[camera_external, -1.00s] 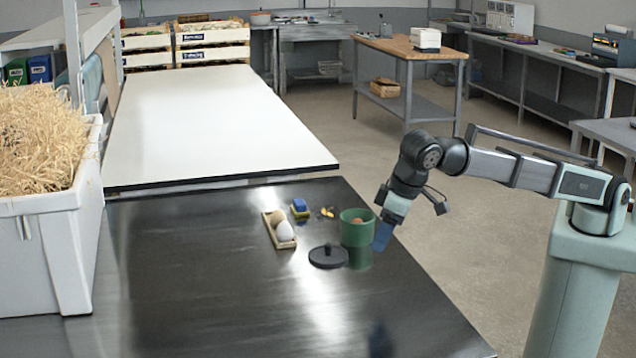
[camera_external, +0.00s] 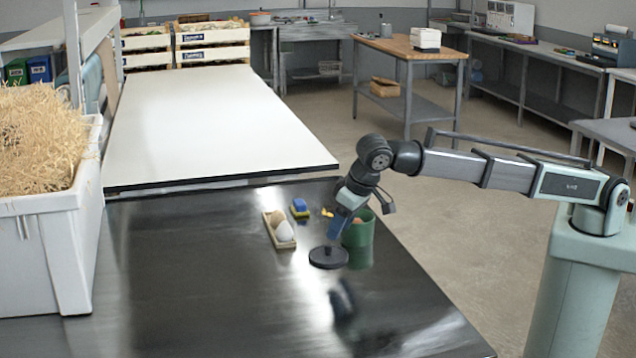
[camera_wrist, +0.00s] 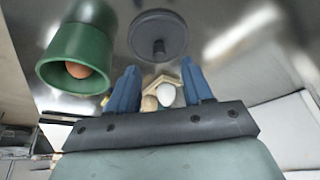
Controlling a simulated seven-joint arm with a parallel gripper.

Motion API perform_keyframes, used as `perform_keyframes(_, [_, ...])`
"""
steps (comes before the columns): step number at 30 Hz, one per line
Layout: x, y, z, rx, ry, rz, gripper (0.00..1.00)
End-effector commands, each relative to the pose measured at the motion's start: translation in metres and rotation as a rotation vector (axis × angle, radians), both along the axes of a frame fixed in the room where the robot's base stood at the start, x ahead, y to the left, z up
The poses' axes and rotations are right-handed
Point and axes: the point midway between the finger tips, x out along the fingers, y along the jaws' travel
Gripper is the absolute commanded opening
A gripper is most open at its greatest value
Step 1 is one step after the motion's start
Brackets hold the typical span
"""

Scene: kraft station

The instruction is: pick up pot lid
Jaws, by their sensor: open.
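The pot lid (camera_external: 328,258) is a dark round disc with a knob on top. It lies flat on the black table, left of the green pot (camera_external: 358,238). In the wrist view the lid (camera_wrist: 158,34) shows beyond my fingertips, its knob facing the camera. The green pot (camera_wrist: 78,48) stands at upper left there, with a brown egg (camera_wrist: 78,70) in its mouth. My gripper (camera_external: 331,234) has blue fingers and is just above the lid's knob, beside the pot. In the wrist view my gripper (camera_wrist: 161,80) is open with nothing between its fingers.
A small wooden tray (camera_external: 270,238) with a white egg (camera_external: 284,230) and a brownish item lies left of the lid. A blue and yellow block (camera_external: 299,207) sits behind it. A white straw-filled bin (camera_external: 45,250) stands at far left.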

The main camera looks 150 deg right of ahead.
Motion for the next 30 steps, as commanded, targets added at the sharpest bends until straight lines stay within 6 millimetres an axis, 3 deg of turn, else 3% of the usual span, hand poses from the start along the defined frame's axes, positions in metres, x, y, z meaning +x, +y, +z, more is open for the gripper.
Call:
perform_keyframes(10, [-0.001, -0.008, -0.015, 0.001, 0.001, 0.0, 0.5])
perform_keyframes(21, [-0.001, -0.026, -0.052, 0.0, 0.0, 0.001, 0.5])
perform_keyframes(28, [-0.001, -0.027, -0.053, 0.0, -0.001, 0.0, 0.5])
perform_keyframes(30, [-0.001, -0.027, -0.053, 0.0, 0.0, 0.0, 0.44])
